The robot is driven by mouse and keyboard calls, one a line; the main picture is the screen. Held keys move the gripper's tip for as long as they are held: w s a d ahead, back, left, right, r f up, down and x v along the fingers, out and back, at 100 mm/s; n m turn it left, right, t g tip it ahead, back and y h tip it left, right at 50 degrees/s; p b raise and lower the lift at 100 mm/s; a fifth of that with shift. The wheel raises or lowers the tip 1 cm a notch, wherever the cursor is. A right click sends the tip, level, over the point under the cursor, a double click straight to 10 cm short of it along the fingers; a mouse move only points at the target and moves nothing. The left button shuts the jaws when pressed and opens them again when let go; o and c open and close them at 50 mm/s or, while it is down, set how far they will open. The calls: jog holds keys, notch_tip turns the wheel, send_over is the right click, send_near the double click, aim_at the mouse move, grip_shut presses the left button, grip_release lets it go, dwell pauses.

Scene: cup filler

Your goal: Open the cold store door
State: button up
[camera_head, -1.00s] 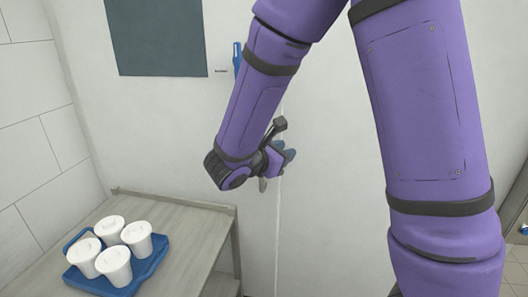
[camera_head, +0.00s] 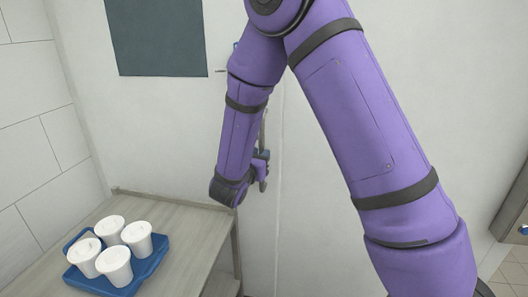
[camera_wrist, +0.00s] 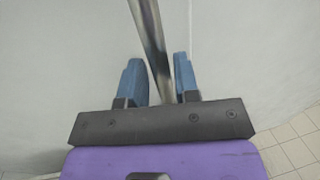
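The cold store door (camera_head: 190,120) is a pale panel, with a vertical seam just right of the handle; it looks shut. Its handle (camera_head: 263,132) is an upright metal bar. My gripper (camera_head: 262,165) is at the bar's lower part, partly hidden by my wrist. In the wrist view, the metal bar (camera_wrist: 149,35) runs between the two blue fingers of my gripper (camera_wrist: 158,80). The fingers are apart. The bar is nearer the right finger, with a clear gap on the left; I cannot tell whether it touches.
A wooden-topped table (camera_head: 190,222) stands at the lower left, close to my wrist. On it a blue tray (camera_head: 150,268) holds several white lidded cups (camera_head: 110,228). A dark panel (camera_head: 155,38) is on the pale surface above. Tiled floor (camera_wrist: 295,145) shows at the lower right.

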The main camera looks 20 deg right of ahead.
jog(key=shift+x, duration=1.7)
grip_shut()
